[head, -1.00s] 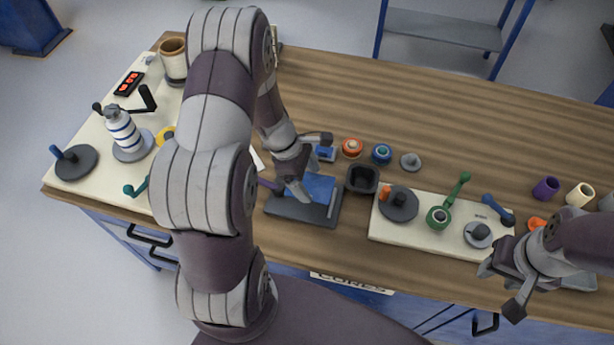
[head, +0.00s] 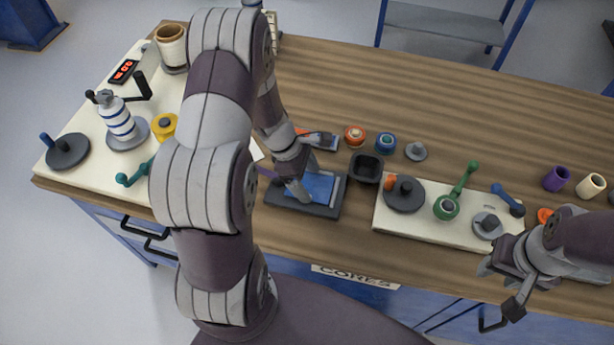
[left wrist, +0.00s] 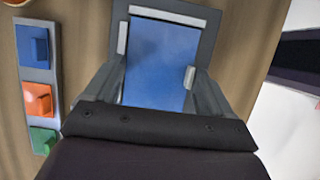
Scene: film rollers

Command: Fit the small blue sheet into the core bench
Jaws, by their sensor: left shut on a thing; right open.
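The small blue sheet (head: 318,184) lies over the dark grey tray (head: 328,212) on the wooden bench (head: 480,130). My left gripper (head: 310,168) is shut on the sheet, with a finger at each side. In the left wrist view the blue sheet (left wrist: 160,60) appears inside the grey rim of the tray (left wrist: 205,17), between the fingers of my left gripper (left wrist: 155,85). I cannot tell whether the sheet touches the tray floor. My right gripper (head: 505,285) is open and empty near the front right edge. A "CORES" label (head: 355,277) is on the bench front.
A black cup (head: 365,169) stands right of the tray. A cream board (head: 425,225) with spindles and a green crank lies further right. Colored rollers (head: 355,136) stand behind. A block strip (left wrist: 37,90) lies beside the tray. The back of the bench is clear.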

